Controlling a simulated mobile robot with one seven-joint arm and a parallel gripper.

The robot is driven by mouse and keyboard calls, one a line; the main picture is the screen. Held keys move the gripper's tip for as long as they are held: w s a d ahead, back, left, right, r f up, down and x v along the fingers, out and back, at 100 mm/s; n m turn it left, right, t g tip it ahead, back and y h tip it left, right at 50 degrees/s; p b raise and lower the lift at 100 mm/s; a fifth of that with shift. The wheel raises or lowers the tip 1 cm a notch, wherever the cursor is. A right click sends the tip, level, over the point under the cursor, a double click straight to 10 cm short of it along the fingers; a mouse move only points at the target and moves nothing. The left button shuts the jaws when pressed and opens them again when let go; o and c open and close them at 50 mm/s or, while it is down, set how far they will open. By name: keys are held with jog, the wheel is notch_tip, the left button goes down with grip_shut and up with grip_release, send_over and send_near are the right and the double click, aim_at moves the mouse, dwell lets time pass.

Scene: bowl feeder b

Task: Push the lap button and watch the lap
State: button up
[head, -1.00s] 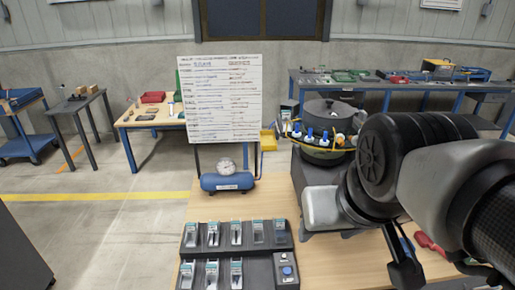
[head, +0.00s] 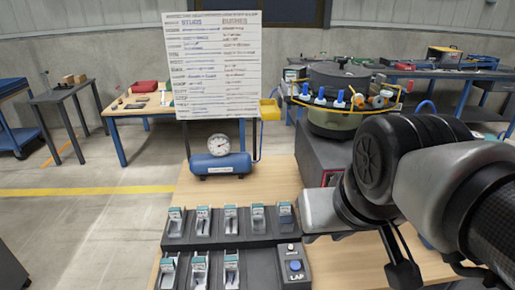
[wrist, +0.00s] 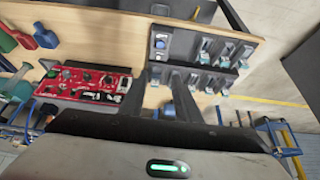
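The lap button (head: 295,266) is a round blue button on a dark box labelled LAP, at the front right end of the dark rack. It also shows in the wrist view (wrist: 160,43), beyond my fingers. The bowl feeder (head: 335,124) is a dark green bowl with a grey top and several blue and orange parts around its rim. It stands behind the button, at the right. My gripper (wrist: 158,98) shows two dark fingers apart in the wrist view, with nothing clearly held between them. In the head view my arm is right of the button, apart from it.
The dark rack (head: 215,245) holds several small clips on the wooden bench (head: 190,190). A blue tank with a gauge (head: 220,165) and a written whiteboard (head: 212,65) stand behind it. Open floor lies left.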

grip_shut()
dwell(1.4)
